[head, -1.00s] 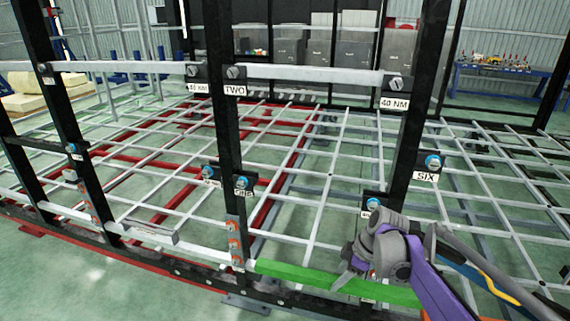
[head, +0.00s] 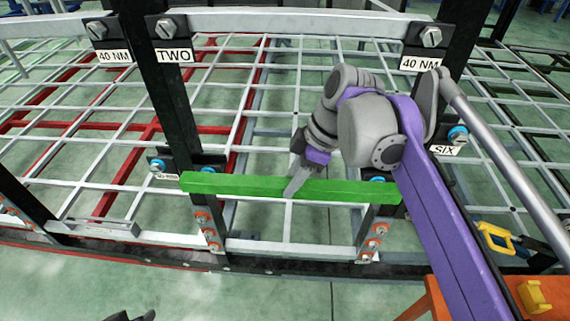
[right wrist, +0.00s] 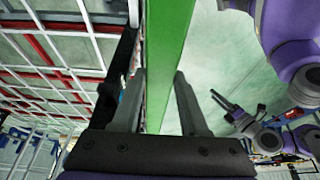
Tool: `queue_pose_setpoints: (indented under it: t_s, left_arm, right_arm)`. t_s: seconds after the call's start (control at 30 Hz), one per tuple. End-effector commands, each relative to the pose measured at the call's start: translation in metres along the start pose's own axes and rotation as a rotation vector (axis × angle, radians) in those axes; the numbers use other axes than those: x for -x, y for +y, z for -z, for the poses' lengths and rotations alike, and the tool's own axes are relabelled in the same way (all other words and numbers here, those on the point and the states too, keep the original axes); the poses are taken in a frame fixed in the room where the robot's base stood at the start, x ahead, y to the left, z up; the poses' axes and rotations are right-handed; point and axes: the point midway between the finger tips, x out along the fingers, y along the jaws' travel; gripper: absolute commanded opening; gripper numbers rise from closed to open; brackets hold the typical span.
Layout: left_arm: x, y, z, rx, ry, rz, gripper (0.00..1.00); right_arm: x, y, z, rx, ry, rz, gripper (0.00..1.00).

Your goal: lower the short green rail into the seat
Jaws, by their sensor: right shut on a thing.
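The short green rail (head: 245,187) is level in the head view, crossing in front of two black posts (head: 168,105). My right gripper (head: 293,182) is shut on it near the middle; in the right wrist view the rail (right wrist: 166,50) runs between the two fingers (right wrist: 160,105). Brackets with orange bolts stand below the rail's left end (head: 208,228) and right end (head: 374,242). I cannot tell which surface is the seat; the rail appears above these brackets.
A pale upper rail (head: 290,24) spans the posts above my right gripper. A pale lower beam (head: 290,248) runs below the rail. Open green floor (head: 280,295) lies in front.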

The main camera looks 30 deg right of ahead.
Motion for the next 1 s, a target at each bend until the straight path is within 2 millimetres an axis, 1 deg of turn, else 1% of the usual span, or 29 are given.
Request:
queue_pose_setpoints:
  t_s: [0.37,0.47,0.67,1.0]
  left_arm:
    - [0.001,0.000,0.002,0.000,0.002,0.000,0.50]
    - [0.001,0.000,0.002,0.000,0.002,0.000,0.50]
    - [0.001,0.000,0.003,0.000,0.003,0.000,0.50]
    - [0.003,0.000,0.005,0.000,0.006,0.000,0.50]
  right_arm:
    - [0.001,0.000,0.001,0.000,0.001,-0.001,0.00]
    - [0.000,0.005,0.000,-0.001,0.001,-0.001,0.00]
    - [-0.001,0.023,0.000,-0.002,0.001,-0.001,0.00]
    - [-0.003,0.061,-0.001,0.000,0.001,-0.002,0.00]
